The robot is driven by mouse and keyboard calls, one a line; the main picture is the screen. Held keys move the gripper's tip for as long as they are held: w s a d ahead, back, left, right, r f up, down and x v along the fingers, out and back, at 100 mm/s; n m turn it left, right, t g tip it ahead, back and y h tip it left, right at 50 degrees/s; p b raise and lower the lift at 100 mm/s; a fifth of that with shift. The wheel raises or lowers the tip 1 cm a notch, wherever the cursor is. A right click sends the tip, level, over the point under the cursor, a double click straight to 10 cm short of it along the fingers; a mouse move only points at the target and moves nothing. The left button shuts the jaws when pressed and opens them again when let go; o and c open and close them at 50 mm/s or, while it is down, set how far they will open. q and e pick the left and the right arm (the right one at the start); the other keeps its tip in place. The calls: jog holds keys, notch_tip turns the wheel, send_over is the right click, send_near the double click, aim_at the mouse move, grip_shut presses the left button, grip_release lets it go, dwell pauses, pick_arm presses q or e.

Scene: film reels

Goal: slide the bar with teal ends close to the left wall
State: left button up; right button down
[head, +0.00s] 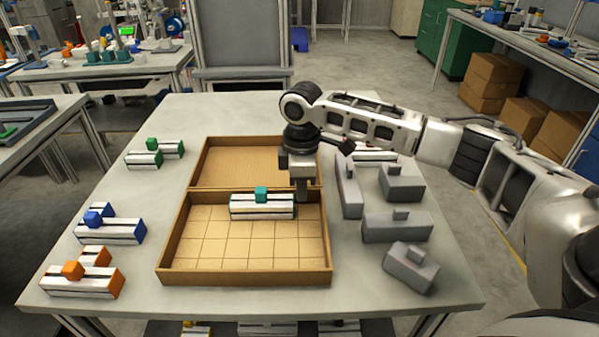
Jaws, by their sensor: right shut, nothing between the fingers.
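The bar with teal ends (262,208) is white with dark stripes and a teal knob on top. It lies crosswise in the front compartment of the brown tray (330,250), close to the divider and right of the middle. Bare floor lies between it and the tray's left wall (174,238). My right gripper (302,196) points down, shut and empty, just beside the bar's right end. I cannot tell whether they touch. My left gripper is not in view.
Orange (85,282), blue (112,232) and green (144,159) bars stand on the table left of the tray. Several grey blocks (397,228) stand to the right. The tray's back compartment (235,162) looks empty where it shows. The front compartment is otherwise clear.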

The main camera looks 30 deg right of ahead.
aim_at(255, 201)
jog(key=shift+f, duration=1.75)
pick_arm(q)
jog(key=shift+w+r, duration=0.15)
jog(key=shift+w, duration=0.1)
